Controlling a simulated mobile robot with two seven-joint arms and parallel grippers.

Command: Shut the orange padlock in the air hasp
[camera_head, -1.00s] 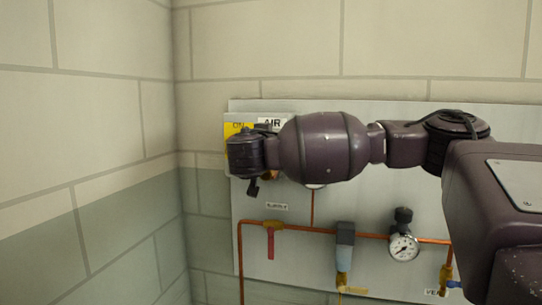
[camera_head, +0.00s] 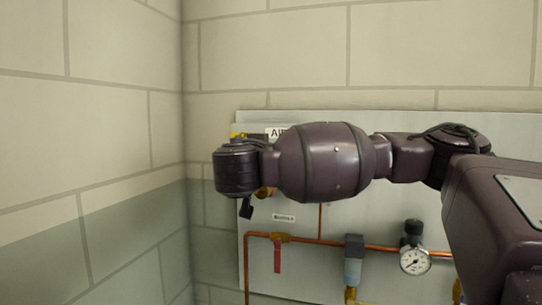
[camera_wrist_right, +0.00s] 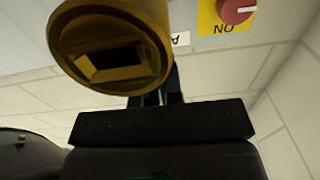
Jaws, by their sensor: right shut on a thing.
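In the right wrist view a round amber-orange body (camera_wrist_right: 62,40) with a rectangular recess in its end face looms close to the camera; I take it for the orange padlock. My right gripper (camera_wrist_right: 155,96) is shut on it, its dark fingers mostly hidden behind the body. The padlock's shackle and the air hasp are hidden, so I cannot tell whether they are engaged. In the head view my right gripper's wrist covers the area below the AIR label (camera_head: 276,133), and a bit of orange (camera_head: 265,192) shows beneath it. My left gripper is out of view.
A red knob (camera_wrist_right: 236,10) on a yellow ON plate (camera_wrist_right: 222,27) is beside the padlock. The grey wall panel (camera_head: 390,125) carries copper pipe (camera_head: 335,242), a red-handled valve (camera_head: 277,256), a filter (camera_head: 353,268) and a gauge (camera_head: 414,260). The left wall is bare.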

